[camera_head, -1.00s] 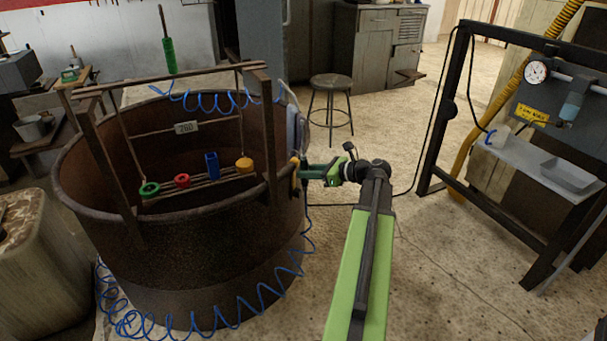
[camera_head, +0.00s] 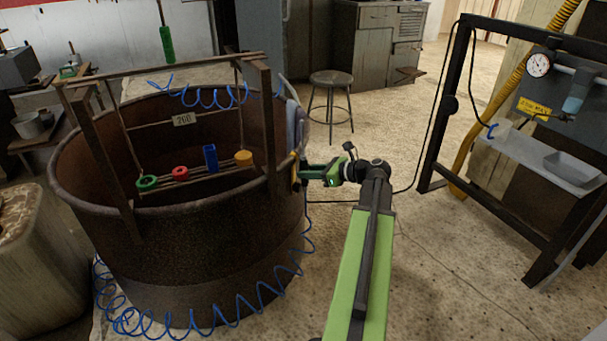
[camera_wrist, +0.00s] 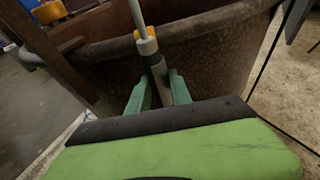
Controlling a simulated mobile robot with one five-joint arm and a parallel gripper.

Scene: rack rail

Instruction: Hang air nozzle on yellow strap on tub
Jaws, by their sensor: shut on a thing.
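The rusty tub (camera_head: 215,245) stands left of my arm. My gripper (camera_head: 303,173) is at the tub's right outer wall, just below the rim. A small yellow piece shows at my fingertips in the head view, but I cannot tell strap from nozzle collar there.
A blue coiled hose (camera_head: 240,313) loops around the tub. A stool (camera_head: 331,100) stands behind; a dark frame (camera_head: 452,110) stands right.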

